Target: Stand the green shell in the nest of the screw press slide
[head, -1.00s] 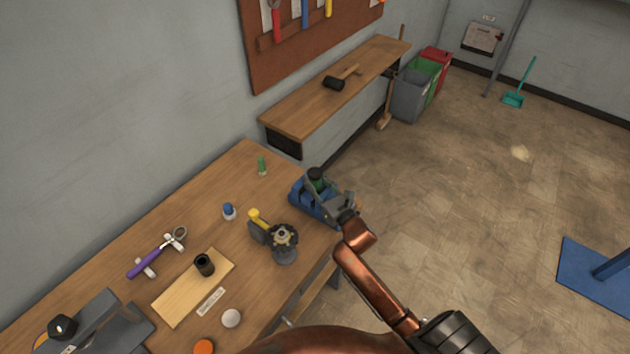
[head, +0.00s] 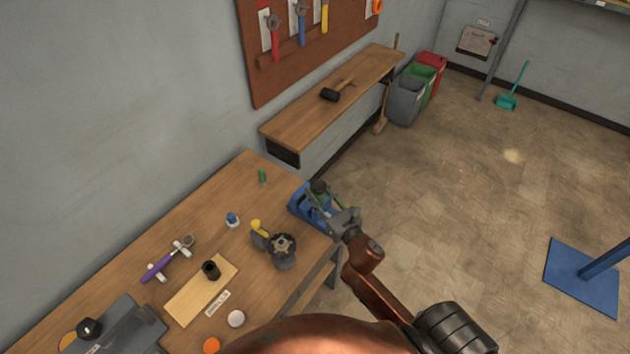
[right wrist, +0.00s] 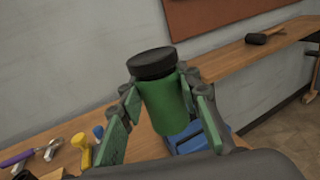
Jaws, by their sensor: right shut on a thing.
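The green shell (right wrist: 165,103) is a green cylinder with a black top, upright and slightly tilted in the right wrist view. My right gripper (right wrist: 162,112) is shut on its sides with green-padded fingers. In the head view the shell (head: 320,190) shows small, with my right gripper (head: 330,202) around it, over the blue press (head: 298,205) at the bench's right edge. The press's blue body (right wrist: 187,138) is behind and below the shell in the wrist view. The slide's nest is hidden, so I cannot tell whether the shell touches it. My left gripper is out of view.
A grey device with a yellow handle (head: 258,229) stands nearby on the bench (head: 215,208). A small green cylinder (head: 262,177) and a blue-topped piece (head: 232,219) stand farther left. A black cup (head: 211,270) sits on a wooden board (head: 186,304). The floor at right is mostly open.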

